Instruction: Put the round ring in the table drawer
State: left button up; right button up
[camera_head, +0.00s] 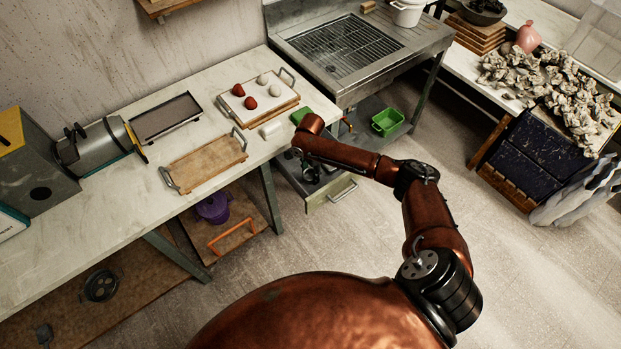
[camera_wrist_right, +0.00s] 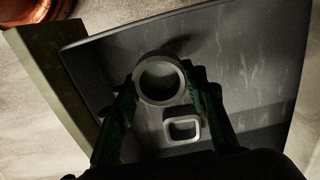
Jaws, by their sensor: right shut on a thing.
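The round ring (camera_wrist_right: 160,78) is a pale grey hoop in the right wrist view. My right gripper (camera_wrist_right: 161,82) has its two green fingers shut on it, one on each side. Below the ring lies the dark grey floor of the table drawer (camera_wrist_right: 255,60), with a squarish ring (camera_wrist_right: 183,128) on it. In the head view the drawer (camera_head: 318,203) stands pulled out under the right end of the table, and my right gripper (camera_head: 309,167) is over it. The ring's height above the drawer floor is hard to tell. My left gripper is not in view.
The worktable (camera_head: 105,205) holds a wooden tray (camera_head: 208,160), a dark tray (camera_head: 163,117) and a board with red and white balls (camera_head: 262,112). A sink unit (camera_head: 375,65) stands behind the drawer. A green basket (camera_head: 387,122) sits low nearby. Open floor lies to the right.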

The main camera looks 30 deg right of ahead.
aim_at(311, 176)
jog(key=f, duration=0.2)
jog(key=f+b, duration=0.1)
jog(key=shift+w+d+f, duration=0.1)
jog(key=shift+d+f, duration=0.2)
jog(key=shift+f, duration=0.1)
jog(key=shift+r, duration=0.1)
jog(key=o, duration=1.3)
jog(key=shift+f, duration=0.2)
jog(key=shift+r, duration=0.2)
notch_tip(311, 176, up, 12)
jog(key=p, duration=0.3)
